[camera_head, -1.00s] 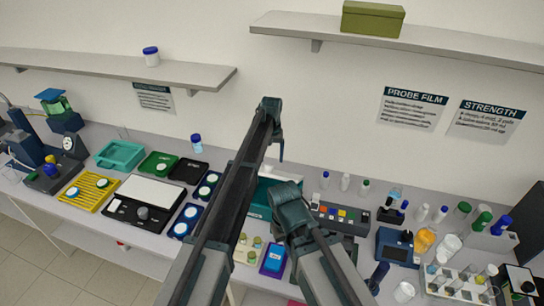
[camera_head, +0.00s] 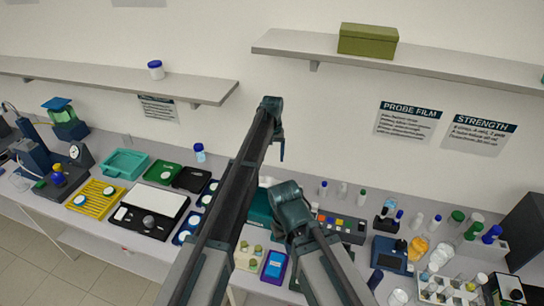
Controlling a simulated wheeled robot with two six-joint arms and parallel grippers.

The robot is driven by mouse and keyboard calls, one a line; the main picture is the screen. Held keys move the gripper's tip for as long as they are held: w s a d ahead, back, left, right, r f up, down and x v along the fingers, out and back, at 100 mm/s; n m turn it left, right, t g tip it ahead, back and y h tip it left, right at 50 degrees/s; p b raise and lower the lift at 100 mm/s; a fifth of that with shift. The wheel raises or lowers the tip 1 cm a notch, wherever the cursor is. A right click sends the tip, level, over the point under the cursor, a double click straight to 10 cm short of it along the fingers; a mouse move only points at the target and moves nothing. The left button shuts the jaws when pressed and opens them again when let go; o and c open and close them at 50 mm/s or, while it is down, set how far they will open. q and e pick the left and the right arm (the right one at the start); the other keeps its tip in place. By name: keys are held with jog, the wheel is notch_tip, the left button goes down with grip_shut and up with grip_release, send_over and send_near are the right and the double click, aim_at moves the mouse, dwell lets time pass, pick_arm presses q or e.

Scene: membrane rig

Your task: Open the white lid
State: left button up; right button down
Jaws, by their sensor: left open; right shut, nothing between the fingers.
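A flat white rectangular panel (camera_head: 160,198) lies in a black tray (camera_head: 127,226) left of centre on the bench; I cannot tell whether it is the white lid. Small round white-topped dishes stand near it, on a yellow rack (camera_head: 97,203) and on dark blue holders (camera_head: 209,190). My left gripper (camera_head: 280,148) is at the end of the long dark arm, high in front of the wall, open and apart from the bench objects. My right gripper (camera_head: 295,220) is lower, over the middle of the bench, shut and empty. Its fingertips are hard to make out. My arms hide part of the bench.
A teal tray (camera_head: 123,163) and a green tray (camera_head: 162,172) are at the back left. A button panel (camera_head: 340,226), a blue device (camera_head: 391,252) and several bottles crowd the right. Two shelves (camera_head: 115,78) (camera_head: 420,70) project from the wall.

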pick_arm(q)
jog(key=shift+r, duration=0.5)
pick_arm(e)
jog(key=shift+r, duration=0.55)
